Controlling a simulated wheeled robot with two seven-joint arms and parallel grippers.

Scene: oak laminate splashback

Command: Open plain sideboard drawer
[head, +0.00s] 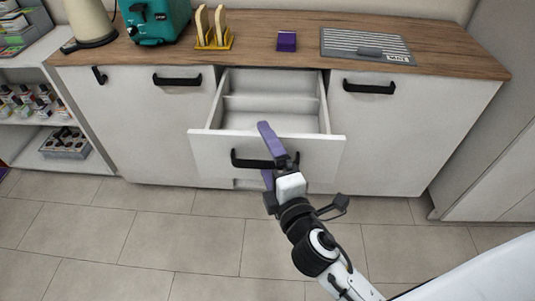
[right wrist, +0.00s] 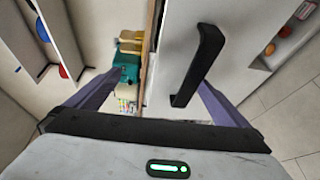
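The white sideboard drawer (head: 215,150) stands pulled out in the middle of the sideboard (head: 385,135), and its visible inside looks empty. Its black bar handle (head: 245,160) is on the front panel and also shows in the right wrist view (right wrist: 203,58). My right gripper (head: 266,151) is at the right part of this handle, one purple finger above it and one below. In the right wrist view its fingers (right wrist: 160,82) are spread apart, with the handle between and beyond them. I cannot tell whether they touch it. My left gripper is not in view.
On the wooden top are a teal appliance (head: 155,22), a yellow rack with toast (head: 213,28), a purple block (head: 286,41) and a grey ridged board (head: 365,44). Open shelves (head: 45,125) stand at left. The tiled floor (head: 175,235) in front is clear.

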